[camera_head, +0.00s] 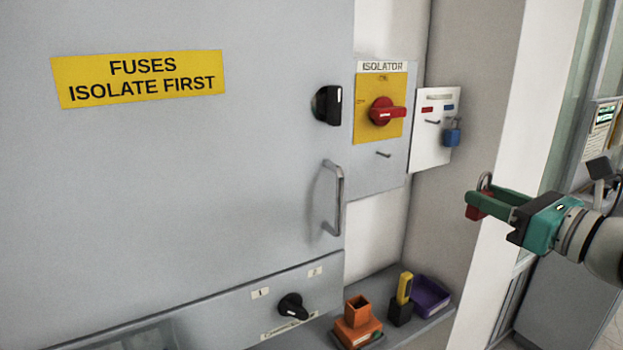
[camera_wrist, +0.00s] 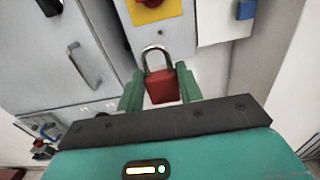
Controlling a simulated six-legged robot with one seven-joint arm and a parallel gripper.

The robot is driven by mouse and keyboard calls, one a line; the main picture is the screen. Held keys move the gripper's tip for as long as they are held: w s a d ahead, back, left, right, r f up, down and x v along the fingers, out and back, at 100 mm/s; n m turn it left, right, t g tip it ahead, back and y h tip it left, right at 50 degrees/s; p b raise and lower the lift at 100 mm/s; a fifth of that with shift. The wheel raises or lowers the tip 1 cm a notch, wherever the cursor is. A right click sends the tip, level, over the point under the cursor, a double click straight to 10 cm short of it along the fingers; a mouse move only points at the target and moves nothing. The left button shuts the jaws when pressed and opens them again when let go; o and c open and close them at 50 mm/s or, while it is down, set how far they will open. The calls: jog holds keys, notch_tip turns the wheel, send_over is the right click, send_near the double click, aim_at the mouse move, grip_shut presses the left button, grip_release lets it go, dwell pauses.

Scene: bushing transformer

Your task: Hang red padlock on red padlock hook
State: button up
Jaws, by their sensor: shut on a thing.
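My gripper (camera_head: 490,203) is shut on the red padlock (camera_head: 474,211), in mid-air to the right of and below the white hook board (camera_head: 433,130). In the wrist view the red padlock (camera_wrist: 163,86) sits between the two green fingers, its metal shackle upward. The red padlock hook (camera_head: 432,121) is a small peg under the red label (camera_head: 427,109) on the board, and it is bare. A blue padlock (camera_head: 452,135) hangs at the board's right, beneath the blue label. The padlock is clear of the board.
The isolator switch (camera_head: 384,112) with a red handle is left of the board, with a peg (camera_head: 383,154) below it. A cabinet door handle (camera_head: 335,198) sticks out farther left. A low shelf holds an orange holder (camera_head: 358,325), a yellow-black tool (camera_head: 403,295) and a purple bin (camera_head: 429,297).

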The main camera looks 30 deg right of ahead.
jog(key=shift+s, duration=1.55)
